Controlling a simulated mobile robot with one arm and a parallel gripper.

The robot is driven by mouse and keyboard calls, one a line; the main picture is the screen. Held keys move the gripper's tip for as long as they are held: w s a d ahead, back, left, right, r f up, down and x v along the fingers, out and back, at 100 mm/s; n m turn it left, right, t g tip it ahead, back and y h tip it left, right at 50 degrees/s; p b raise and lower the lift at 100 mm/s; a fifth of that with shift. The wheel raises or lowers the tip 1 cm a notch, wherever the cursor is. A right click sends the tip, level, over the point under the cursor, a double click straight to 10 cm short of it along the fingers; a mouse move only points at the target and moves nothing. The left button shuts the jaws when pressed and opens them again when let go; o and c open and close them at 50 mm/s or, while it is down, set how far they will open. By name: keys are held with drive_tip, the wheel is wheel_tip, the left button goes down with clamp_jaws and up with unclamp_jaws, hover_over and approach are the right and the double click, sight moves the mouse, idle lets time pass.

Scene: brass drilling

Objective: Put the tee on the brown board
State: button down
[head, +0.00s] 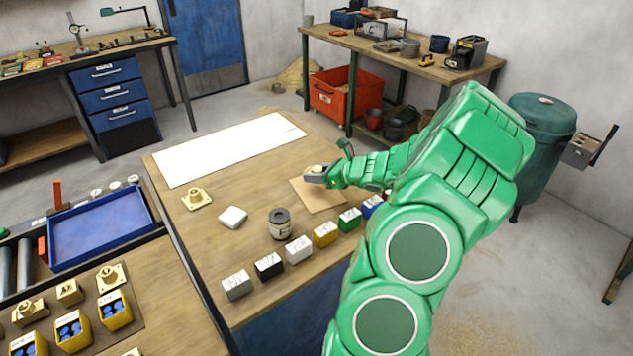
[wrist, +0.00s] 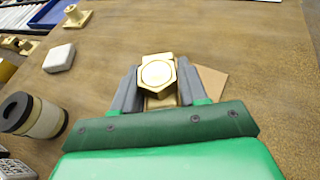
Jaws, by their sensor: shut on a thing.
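My gripper (head: 318,176) is shut on a brass tee (wrist: 158,76), with one dark finger on each side of it. The tee shows a hexagonal end with a round face toward the wrist camera; its lower part is hidden by the gripper. The brown board (head: 318,197) is a thin tan square lying on the wooden table. It also shows in the wrist view (wrist: 214,82), under and to the right of the gripper. The tee is over or near the board's far left part in the head view. I cannot tell whether it touches the board.
A white block (head: 233,217), a dark-lidded tin (head: 280,224) and a brass flanged fitting (head: 196,198) stand left of the board. A row of several labelled coloured blocks (head: 298,250) lines the near edge. A white sheet (head: 230,148) covers the far side.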

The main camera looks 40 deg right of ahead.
drive_tip(key=shift+f, duration=1.45)
drive_tip(key=shift+f, duration=0.1)
drive_tip(key=c, duration=0.6)
unclamp_jaws()
drive_tip(key=shift+s+d+r, duration=0.2)
drive_tip(key=shift+s, duration=0.05)
drive_tip(key=v, duration=1.1)
drive_tip(key=shift+s, duration=0.2)
